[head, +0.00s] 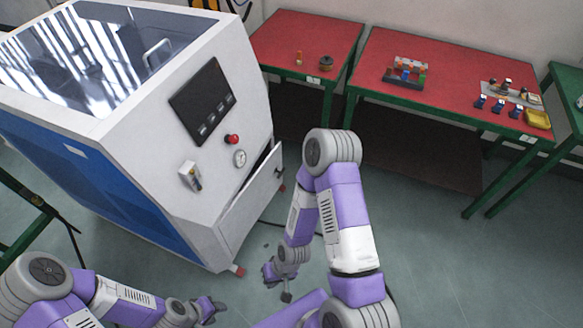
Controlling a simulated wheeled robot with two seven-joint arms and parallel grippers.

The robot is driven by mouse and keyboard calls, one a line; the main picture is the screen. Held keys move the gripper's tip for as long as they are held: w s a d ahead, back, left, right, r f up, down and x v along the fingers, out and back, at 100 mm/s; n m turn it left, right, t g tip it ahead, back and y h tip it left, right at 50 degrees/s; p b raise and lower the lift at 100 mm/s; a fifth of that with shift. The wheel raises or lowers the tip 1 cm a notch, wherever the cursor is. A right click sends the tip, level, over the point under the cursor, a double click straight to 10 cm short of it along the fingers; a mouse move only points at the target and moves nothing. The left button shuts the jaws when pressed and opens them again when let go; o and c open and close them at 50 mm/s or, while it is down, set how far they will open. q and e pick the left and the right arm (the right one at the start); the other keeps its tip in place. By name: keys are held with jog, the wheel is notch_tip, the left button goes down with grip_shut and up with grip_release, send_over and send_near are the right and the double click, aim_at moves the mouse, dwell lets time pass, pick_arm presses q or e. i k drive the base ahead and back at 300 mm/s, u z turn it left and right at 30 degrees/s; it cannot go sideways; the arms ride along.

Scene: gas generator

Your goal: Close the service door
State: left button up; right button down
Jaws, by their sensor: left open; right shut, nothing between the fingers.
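The service door (252,200) is a white panel low on the front of the white and blue generator cabinet (185,150). It stands slightly ajar, with a dark gap along its upper edge and far side. A dark latch shows near its far edge. My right gripper (286,296) points down over the floor, in front of the door and apart from it. It is shut and empty. My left gripper (214,308) is open and empty near the bottom of the view, in front of the cabinet's lower corner and apart from the door.
The cabinet front carries a dark screen (202,102), a red button (232,139), a gauge (240,157) and a small switch box (190,176). Red-topped tables (440,60) with small items stand behind. A dark cable lies near the door. Floor at right is clear.

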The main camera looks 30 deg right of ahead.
aim_at(247, 209)
jog(key=u, duration=0.1)
jog(key=k, duration=0.65)
jog(key=z, duration=1.3)
jog(key=i, duration=1.05)
jog(key=u, duration=0.4)
jog(key=i, duration=0.9)
jog(key=u, duration=0.8)
